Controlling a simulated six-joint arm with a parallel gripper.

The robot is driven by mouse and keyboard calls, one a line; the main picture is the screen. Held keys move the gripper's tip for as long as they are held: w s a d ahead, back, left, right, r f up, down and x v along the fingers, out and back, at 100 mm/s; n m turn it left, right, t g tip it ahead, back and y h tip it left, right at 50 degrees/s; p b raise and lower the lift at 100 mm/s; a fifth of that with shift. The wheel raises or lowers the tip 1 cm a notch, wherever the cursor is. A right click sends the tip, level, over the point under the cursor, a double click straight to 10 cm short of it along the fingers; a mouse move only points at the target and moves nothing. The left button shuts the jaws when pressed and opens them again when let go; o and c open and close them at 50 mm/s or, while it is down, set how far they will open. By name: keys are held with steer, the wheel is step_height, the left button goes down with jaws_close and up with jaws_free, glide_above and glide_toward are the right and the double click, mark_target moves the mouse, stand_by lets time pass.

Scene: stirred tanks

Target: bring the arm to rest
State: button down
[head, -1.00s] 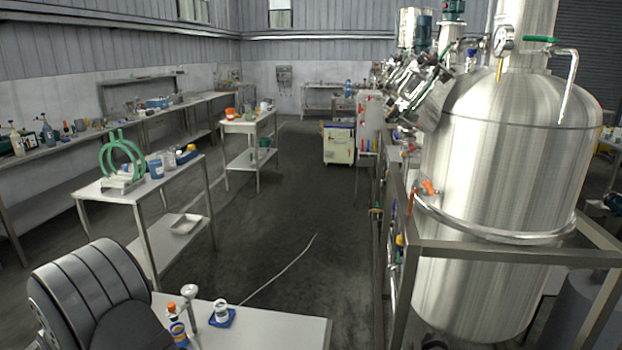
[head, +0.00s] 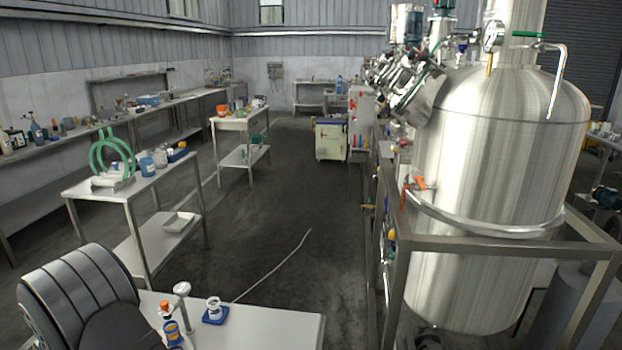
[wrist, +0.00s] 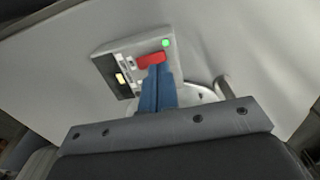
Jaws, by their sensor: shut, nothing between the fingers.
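In the wrist view my gripper (wrist: 158,76) has its blue fingers together, with nothing between them. The fingers overlap a grey box (wrist: 110,50) with a red part (wrist: 151,60) and a green round light (wrist: 166,43) in the picture. I cannot tell whether they touch it. The box is on a pale surface (wrist: 230,40). A pale round thing (wrist: 205,97) is partly hidden behind the fingers and the gripper body. My gripper does not show in the head view.
A large steel tank (head: 490,170) in a metal frame (head: 480,243) fills the right. A near table (head: 270,328) holds a small white jar (head: 213,306) and a blue-labelled bottle (head: 171,331). Another table (head: 85,192) stands at left. The middle floor (head: 290,200) is mostly clear, with a pale hose on it.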

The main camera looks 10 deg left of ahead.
step_height(320, 180, up, 6)
steer(key=f, duration=0.1)
step_height(320, 180, down, 7)
steer(key=shift+f, duration=0.1)
steer(key=d+r, duration=0.2)
steer(key=r, duration=0.8)
steer(key=d+r+y, duration=0.1)
steer(key=r, duration=0.9)
steer(key=shift+d, duration=0.35)
